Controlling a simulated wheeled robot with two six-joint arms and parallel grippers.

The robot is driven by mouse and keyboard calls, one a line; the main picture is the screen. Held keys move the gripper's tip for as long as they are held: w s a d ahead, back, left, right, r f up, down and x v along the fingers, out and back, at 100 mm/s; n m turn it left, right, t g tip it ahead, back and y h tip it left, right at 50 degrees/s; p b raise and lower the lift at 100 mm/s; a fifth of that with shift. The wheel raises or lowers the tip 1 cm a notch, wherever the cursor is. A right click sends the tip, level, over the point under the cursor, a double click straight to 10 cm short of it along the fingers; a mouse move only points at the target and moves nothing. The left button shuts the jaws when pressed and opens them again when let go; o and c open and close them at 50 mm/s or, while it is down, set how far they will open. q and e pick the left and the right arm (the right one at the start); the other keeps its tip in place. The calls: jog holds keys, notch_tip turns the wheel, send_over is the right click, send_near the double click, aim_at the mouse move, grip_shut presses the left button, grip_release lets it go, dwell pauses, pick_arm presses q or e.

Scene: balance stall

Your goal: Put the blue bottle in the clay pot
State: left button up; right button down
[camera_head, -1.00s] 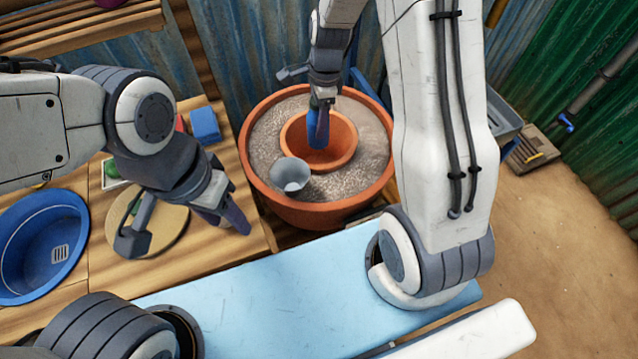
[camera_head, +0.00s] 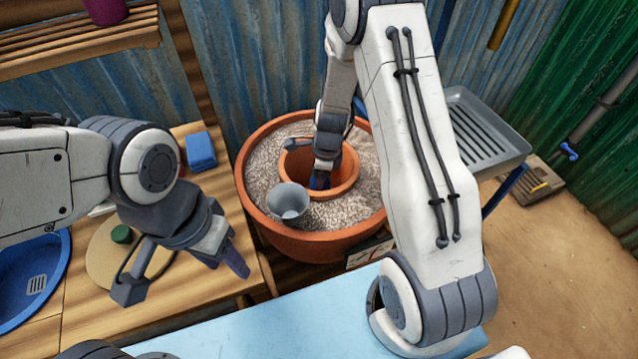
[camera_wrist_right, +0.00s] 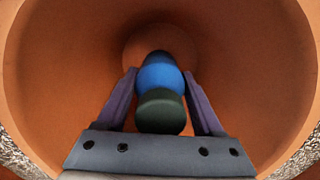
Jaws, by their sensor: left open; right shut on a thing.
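The clay pot (camera_head: 346,183) is a small terracotta pot set in grey gravel inside a larger terracotta planter (camera_head: 300,243). The blue bottle (camera_head: 319,180) is mostly hidden behind my right gripper in the head view. In the right wrist view the blue bottle (camera_wrist_right: 162,76), with a dark green cap, sits between the fingers of my right gripper (camera_wrist_right: 163,95), which is shut on it. The bottle is inside the clay pot's opening, its far end toward the pot's floor; I cannot tell if it touches. My left gripper (camera_head: 238,262) is open and empty over the wooden counter.
A grey metal cup (camera_head: 288,202) stands on the gravel beside the clay pot. A blue sponge (camera_head: 200,150), a round board (camera_head: 105,262) and a blue basin (camera_head: 35,285) are on the counter at left. A grey ribbed tray (camera_head: 485,130) is at right.

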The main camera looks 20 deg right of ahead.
jog(key=shift+f, duration=0.15)
jog(key=shift+c, duration=0.2)
grip_release()
